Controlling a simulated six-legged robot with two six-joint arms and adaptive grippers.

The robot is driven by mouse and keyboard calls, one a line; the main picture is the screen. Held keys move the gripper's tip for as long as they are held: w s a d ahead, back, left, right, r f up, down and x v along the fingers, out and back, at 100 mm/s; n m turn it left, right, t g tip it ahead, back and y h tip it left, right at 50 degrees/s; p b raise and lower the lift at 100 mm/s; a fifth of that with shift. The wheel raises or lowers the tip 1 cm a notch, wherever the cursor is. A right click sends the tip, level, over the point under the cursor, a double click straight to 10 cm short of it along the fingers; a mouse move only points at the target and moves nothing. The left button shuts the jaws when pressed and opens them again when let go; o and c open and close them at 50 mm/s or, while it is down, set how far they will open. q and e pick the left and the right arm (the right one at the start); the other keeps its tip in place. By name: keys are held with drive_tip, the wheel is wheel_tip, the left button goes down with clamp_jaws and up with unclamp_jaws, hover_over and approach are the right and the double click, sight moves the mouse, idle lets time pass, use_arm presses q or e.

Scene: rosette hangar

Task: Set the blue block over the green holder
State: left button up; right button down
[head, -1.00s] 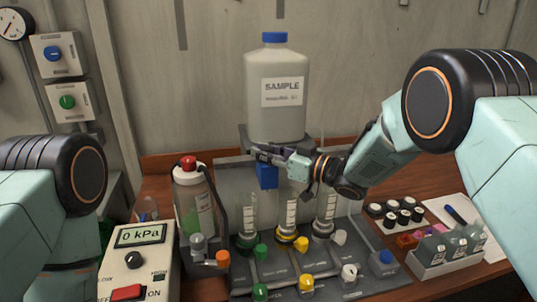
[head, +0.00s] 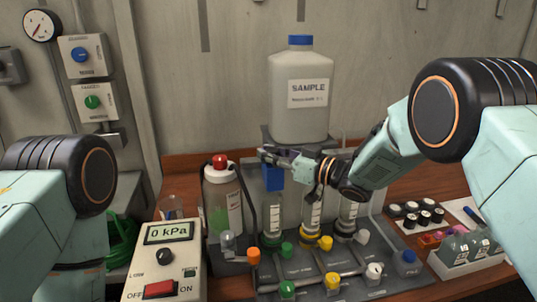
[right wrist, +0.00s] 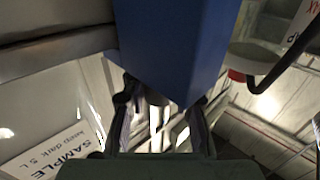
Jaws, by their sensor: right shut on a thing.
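The blue block (head: 273,179) is held in my right gripper (head: 272,160), which is shut on it near its top. The block hangs upright over the clear tube of the green holder (head: 272,238), the leftmost of three tube holders. I cannot tell whether the block's lower end touches the tube. In the right wrist view the blue block (right wrist: 178,45) fills the upper middle, with the fingers of my right gripper (right wrist: 160,125) below it. My left gripper is not in view; only my left arm shows.
A SAMPLE jug (head: 301,95) stands behind the gripper. A red-capped bottle (head: 222,205) is close to the left of the block. The yellow holder (head: 311,235) and white-valved holder (head: 347,225) stand to the right. A 0 kPa meter (head: 165,260) sits front left.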

drive_tip(key=shift+s+a+f, duration=0.25)
drive_tip(key=shift+a+f, duration=0.1)
drive_tip(key=c, duration=1.6)
unclamp_jaws()
drive_tip(key=shift+d, duration=0.1)
drive_tip(key=shift+o, duration=0.8)
drive_tip(key=shift+d, duration=0.1)
drive_tip(key=o, duration=0.3)
drive_tip(key=shift+s+d+r, duration=0.1)
drive_tip(key=shift+s+r, duration=0.1)
drive_tip(key=shift+r, duration=0.1)
drive_tip(key=shift+o, duration=0.6)
drive_tip(key=shift+r, duration=0.1)
drive_tip(key=shift+w, duration=0.3)
drive_tip(key=v, duration=1.1)
drive_tip(key=shift+s+d, duration=0.15)
drive_tip(key=shift+s, duration=0.3)
drive_tip(key=shift+w, duration=0.1)
